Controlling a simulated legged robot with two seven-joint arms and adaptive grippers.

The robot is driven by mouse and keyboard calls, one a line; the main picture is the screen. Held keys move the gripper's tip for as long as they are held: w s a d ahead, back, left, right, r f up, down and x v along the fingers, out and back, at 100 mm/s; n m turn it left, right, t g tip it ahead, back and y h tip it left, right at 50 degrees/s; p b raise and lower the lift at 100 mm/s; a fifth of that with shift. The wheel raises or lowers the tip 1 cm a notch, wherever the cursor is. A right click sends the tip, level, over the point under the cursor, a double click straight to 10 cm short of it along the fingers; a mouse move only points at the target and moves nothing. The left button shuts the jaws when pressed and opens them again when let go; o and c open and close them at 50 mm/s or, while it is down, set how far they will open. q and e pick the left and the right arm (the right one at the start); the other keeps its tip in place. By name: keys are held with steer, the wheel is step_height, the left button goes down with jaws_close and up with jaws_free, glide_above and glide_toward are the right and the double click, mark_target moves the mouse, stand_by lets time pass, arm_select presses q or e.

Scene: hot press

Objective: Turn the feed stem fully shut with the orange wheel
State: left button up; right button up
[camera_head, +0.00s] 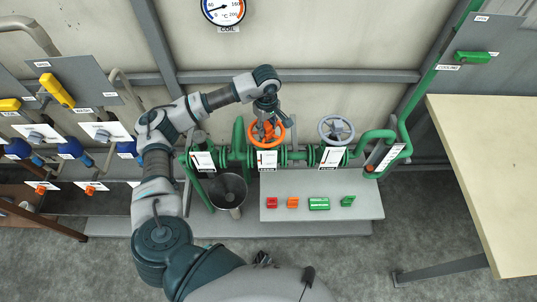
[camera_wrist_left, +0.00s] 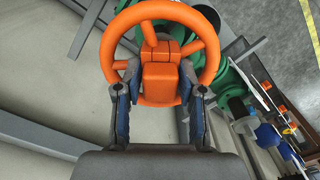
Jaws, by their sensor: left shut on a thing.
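The orange wheel (camera_head: 256,138) sits on the green piping in the middle of the head view, above a white tag. It also fills the top of the left wrist view (camera_wrist_left: 208,62), with its spokes and orange hub block. My left gripper (camera_head: 268,112) reaches the wheel from above. In the left wrist view my left gripper (camera_wrist_left: 158,88) has a finger on each side of the orange hub block, inside the lower rim, and is shut on the wheel. The tag's text is too small to read. The stem behind the wheel is hidden. My right gripper is not in view.
A grey wheel (camera_head: 337,129) stands to the right on the same piping. A dark funnel (camera_head: 228,190) is below left. Small red, orange and green blocks lie on a grey shelf (camera_head: 320,212). A wooden table (camera_head: 490,150) is at right; levers and blue knobs are at left.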

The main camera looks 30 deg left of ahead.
arm_select(q)
steer(key=m+b, duration=0.3)
steer(key=m, duration=0.4)
steer(key=shift+w+a+f+m, duration=0.1)
steer(key=shift+m, duration=0.2)
steer(key=m+b, duration=0.1)
steer(key=m, duration=0.5)
steer(key=shift+r+b, duration=0.2)
steer(key=shift+b, duration=0.2)
steer(key=o, duration=1)
steer(key=shift+c, duration=0.2)
steer(key=shift+o, duration=0.3)
steer(key=shift+a, duration=0.1)
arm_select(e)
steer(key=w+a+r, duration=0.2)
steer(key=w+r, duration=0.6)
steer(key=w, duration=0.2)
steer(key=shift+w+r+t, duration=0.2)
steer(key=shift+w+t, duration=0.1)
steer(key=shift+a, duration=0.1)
arm_select(q)
steer(key=shift+f, duration=0.1)
